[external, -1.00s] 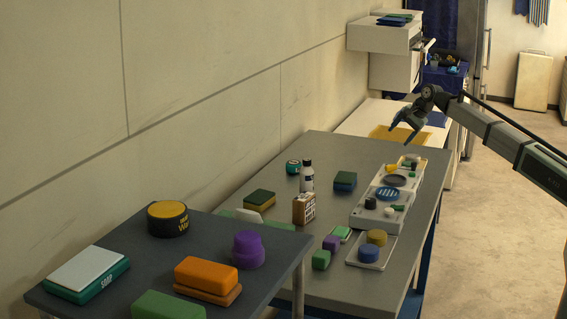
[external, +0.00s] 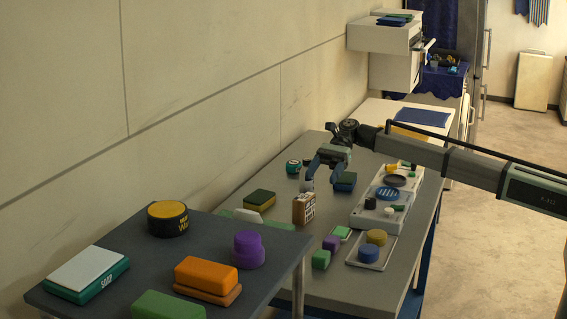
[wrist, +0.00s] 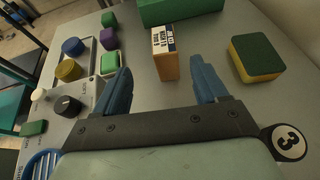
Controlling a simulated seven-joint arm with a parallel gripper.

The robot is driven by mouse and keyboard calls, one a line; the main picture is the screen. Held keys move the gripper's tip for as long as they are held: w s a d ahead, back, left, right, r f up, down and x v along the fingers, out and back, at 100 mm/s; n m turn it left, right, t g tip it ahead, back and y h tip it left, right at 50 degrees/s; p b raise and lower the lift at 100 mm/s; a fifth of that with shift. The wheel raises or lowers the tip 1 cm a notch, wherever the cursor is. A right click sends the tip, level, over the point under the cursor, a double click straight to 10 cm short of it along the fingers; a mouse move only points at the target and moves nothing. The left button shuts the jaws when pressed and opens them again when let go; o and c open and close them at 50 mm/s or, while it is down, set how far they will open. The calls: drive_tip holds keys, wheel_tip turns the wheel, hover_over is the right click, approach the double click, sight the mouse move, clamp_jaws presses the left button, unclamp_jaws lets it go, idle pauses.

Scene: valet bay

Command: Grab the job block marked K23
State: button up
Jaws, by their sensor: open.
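A tan upright block with a white and dark label (external: 304,209) stands on the grey table in the external view. It also shows in the wrist view as an orange-tan block (wrist: 166,55) with a white and blue label; I cannot clearly read K23 on it. My gripper (external: 323,180) is open and empty above the table, behind this block in the external view. In the wrist view the block stands beyond and between my two blue fingertips (wrist: 160,75), apart from them.
A yellow-green sponge (wrist: 257,59) is right of the block in the wrist view, and a large green block (wrist: 180,9) is behind it. Green and purple blocks (wrist: 109,38) lie left. A white panel with knobs (external: 386,205) and a tray with pucks (external: 371,259) stand right.

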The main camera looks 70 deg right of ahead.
approach(298, 208)
drive_tip(key=x, duration=0.2)
drive_tip(key=shift+s+a+f, duration=0.2)
drive_tip(key=shift+s+a, duration=0.05)
drive_tip(key=shift+a, duration=0.1)
drive_tip(key=shift+w+x, duration=0.15)
drive_tip(key=shift+x, duration=1.2)
drive_tip(key=shift+w+x, duration=0.1)
drive_tip(key=shift+x, duration=1.25)
drive_tip(key=shift+d, duration=0.1)
drive_tip(key=c, duration=1.1)
